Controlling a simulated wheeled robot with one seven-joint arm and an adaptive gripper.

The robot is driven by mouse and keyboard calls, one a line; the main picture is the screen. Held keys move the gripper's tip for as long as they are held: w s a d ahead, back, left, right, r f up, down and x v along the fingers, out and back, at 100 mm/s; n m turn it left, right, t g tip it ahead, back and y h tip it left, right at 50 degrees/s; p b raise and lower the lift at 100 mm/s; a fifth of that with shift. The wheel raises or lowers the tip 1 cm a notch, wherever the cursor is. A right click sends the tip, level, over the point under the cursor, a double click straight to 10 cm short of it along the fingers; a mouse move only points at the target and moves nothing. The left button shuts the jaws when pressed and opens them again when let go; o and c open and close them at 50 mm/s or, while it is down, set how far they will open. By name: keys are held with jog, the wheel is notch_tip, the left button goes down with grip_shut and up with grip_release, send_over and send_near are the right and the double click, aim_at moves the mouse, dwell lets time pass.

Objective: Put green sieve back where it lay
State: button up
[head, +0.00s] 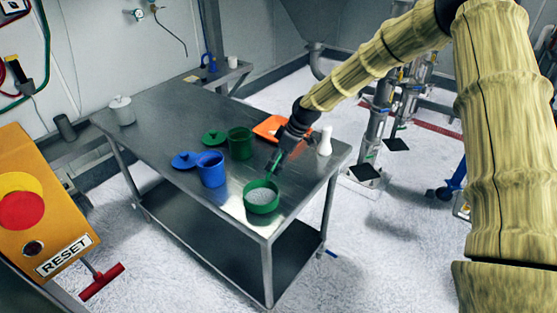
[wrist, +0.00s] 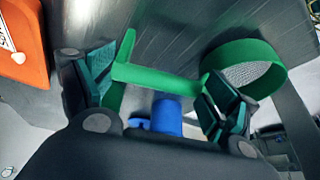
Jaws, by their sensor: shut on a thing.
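The green sieve (head: 262,197) is a round green ring with a pale mesh, at the near end of the metal table in the head view. In the wrist view its ring and mesh (wrist: 247,68) show at the upper right. My gripper (head: 279,158) is shut on the sieve's green handle, which crosses between the fingers in the wrist view (wrist: 158,82). I cannot tell whether the sieve touches the table or hangs just above it.
An orange tray (head: 266,128) and a white bottle (head: 325,141) stand on the table (head: 160,120) near my arm. A green container (head: 240,145), blue container (head: 211,171), green lid (head: 213,137) and blue lid (head: 185,160) are left of the gripper. A white jar (head: 122,112) is farther left.

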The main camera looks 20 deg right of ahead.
jog(key=shift+w+f, duration=0.2)
jog(key=shift+f, duration=0.15)
jog(key=shift+s, duration=0.1)
jog(key=shift+f, duration=0.1)
jog(key=shift+f, duration=0.15)
jog(key=o, duration=1.4)
jog(key=shift+o, duration=0.2)
